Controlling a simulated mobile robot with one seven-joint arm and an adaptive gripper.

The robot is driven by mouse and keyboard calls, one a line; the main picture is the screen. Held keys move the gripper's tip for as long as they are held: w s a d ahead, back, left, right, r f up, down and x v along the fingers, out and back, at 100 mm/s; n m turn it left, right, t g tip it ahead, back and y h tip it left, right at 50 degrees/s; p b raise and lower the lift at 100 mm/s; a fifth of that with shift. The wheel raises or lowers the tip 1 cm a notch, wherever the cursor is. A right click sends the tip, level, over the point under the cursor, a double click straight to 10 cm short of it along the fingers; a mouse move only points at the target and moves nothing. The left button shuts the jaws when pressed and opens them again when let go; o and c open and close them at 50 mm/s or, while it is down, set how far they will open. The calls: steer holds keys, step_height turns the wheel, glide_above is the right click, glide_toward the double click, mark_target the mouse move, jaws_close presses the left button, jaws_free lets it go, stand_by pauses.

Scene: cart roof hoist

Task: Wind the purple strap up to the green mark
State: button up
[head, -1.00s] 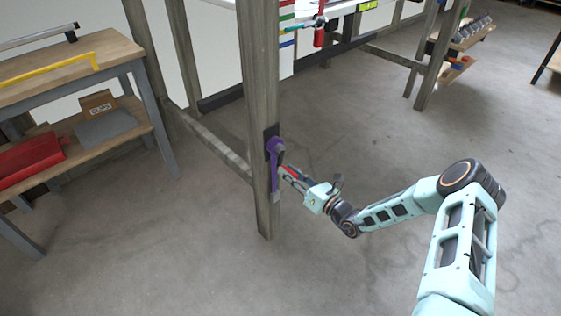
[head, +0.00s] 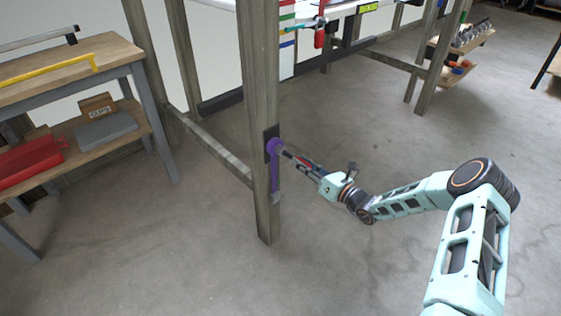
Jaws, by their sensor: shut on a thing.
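A purple winch (head: 274,147) is fixed on a dark plate on the front wooden post. A purple strip (head: 275,180) runs straight down from it to a small grey end piece; I cannot tell whether it is the strap. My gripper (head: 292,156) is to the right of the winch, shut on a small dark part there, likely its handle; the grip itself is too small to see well. A board with coloured bands stands behind the post, with a green mark (head: 287,30) between red and blue ones.
A wooden bench (head: 70,62) with a lower shelf holding a red tray (head: 28,160) and a box stands at the left. A low wooden rail (head: 215,150) joins the posts. A shelf rack is at the upper right.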

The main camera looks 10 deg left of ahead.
steer(key=shift+w+d+r, duration=0.15)
steer(key=shift+w+d, duration=0.15)
steer(key=shift+w, duration=0.05)
steer(key=r, duration=0.1)
steer(key=w+r+p, duration=0.1)
steer(key=d+r+p, duration=0.1)
steer(key=r, duration=0.1)
steer(key=shift+w, duration=0.15)
